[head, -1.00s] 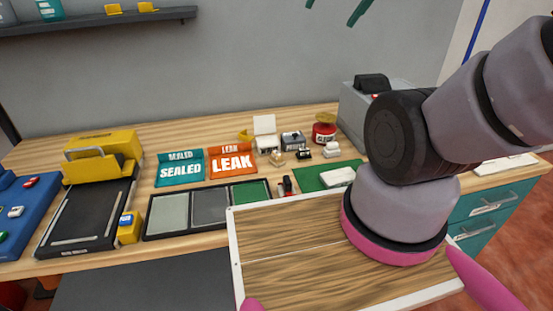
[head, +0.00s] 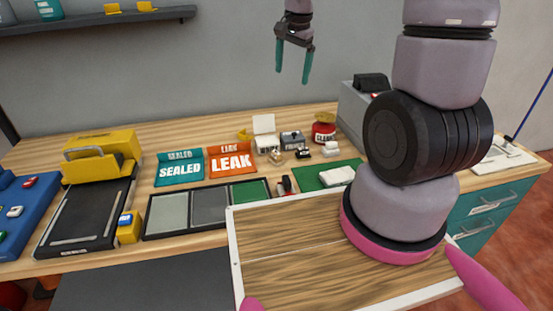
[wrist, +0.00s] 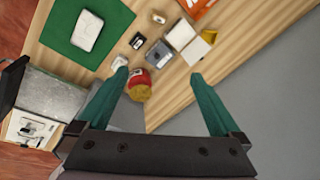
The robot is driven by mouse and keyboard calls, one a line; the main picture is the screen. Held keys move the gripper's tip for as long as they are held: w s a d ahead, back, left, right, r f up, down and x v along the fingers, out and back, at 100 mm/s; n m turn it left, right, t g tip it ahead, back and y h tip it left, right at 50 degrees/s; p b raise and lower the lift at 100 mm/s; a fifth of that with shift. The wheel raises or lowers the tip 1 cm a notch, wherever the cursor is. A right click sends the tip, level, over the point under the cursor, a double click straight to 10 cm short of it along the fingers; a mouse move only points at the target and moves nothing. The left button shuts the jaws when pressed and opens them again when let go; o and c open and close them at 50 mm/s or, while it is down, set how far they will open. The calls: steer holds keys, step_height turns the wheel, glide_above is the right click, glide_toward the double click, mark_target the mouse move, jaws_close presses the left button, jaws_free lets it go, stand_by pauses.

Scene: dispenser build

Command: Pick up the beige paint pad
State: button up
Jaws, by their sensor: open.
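My gripper (head: 293,74) is open and empty, high above the back of the workbench, with its teal fingers pointing down. In the wrist view my gripper (wrist: 159,77) has its fingers spread wide with nothing between the tips. No pale item is clearly labelled as the beige paint pad. An off-white rounded block (head: 340,175) lies on a green mat (head: 312,180); it also shows in the wrist view (wrist: 87,32). A pale open-lidded box (head: 264,125) stands farther back, and a small whitish piece (head: 331,149) sits near the mat. All are well below my gripper.
A red container with a yellow top (head: 324,131) and a grey-blue box (head: 292,140) stand among the small items. SEALED (head: 181,170) and LEAK (head: 231,160) trays lie left. A dark sectioned tray (head: 209,207) is in front. A grey machine (head: 352,110) stands right.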

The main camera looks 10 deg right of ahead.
steer(key=w+a+f+m+g, duration=0.2)
steer(key=w+f, duration=0.1)
steer(key=f, duration=0.9)
steer(key=m, duration=0.1)
glide_above(276, 152)
step_height(276, 152, down, 13)
steer(key=shift+a+r, duration=0.1)
steer(key=shift+s+f, duration=0.1)
steer(key=shift+f, duration=2.95)
steer(key=c, duration=1.5)
step_height(276, 152, up, 10)
steer(key=shift+r, duration=0.1)
steer(key=shift+c, duration=0.2)
steer(key=o, duration=0.8)
steer(key=shift+c, duration=0.2)
steer(key=c, duration=0.5)
